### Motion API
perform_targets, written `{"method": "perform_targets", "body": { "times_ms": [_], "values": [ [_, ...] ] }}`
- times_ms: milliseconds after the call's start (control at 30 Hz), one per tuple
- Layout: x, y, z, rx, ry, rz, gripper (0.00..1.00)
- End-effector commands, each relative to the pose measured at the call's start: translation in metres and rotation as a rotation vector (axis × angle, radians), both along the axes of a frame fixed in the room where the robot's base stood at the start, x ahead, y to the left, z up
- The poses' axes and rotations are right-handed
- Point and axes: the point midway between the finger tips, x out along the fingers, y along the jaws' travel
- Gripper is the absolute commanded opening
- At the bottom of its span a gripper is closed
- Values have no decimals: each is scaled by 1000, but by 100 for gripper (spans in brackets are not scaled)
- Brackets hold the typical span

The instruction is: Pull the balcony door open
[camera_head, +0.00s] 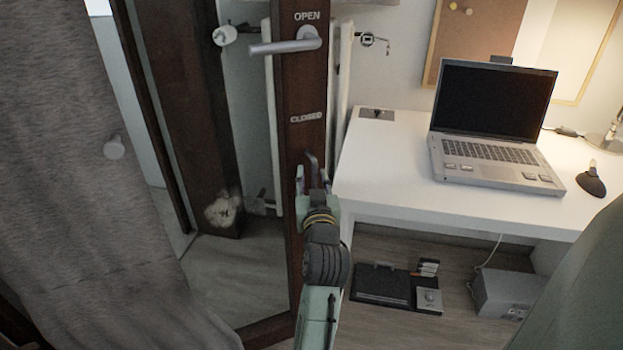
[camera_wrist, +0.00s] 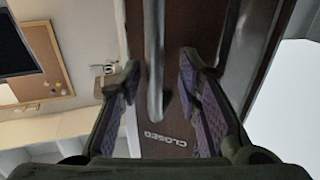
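The balcony door's dark brown stile (camera_head: 303,85) stands upright in the middle of the head view, with OPEN and CLOSED labels on it. A silver lever handle (camera_head: 287,45) points left near the OPEN label. Below the CLOSED label, a grey pull bar (camera_head: 312,165) shows beside my gripper (camera_head: 313,187). In the wrist view, the bar (camera_wrist: 154,60) runs between the two fingers of my gripper (camera_wrist: 158,88). The fingers are apart, with a visible gap on each side of the bar. I cannot tell how far the door stands from its frame.
A white desk (camera_head: 385,165) with a laptop (camera_head: 495,125) stands close to the right of the door. A grey curtain (camera_head: 75,170) hangs at the left. A black tray (camera_head: 382,284) and a grey box (camera_head: 503,292) are under the desk. A radiator (camera_head: 250,100) is behind the stile.

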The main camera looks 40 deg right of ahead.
Motion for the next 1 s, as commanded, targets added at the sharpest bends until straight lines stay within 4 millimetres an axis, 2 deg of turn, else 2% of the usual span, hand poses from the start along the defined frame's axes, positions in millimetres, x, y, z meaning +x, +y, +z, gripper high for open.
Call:
{"method": "perform_targets", "body": {
  "times_ms": [500,1000],
  "values": [
    [-56,40,0,0,0,2,31],
    [-61,43,0,-1,-1,2,31]
  ]
}}
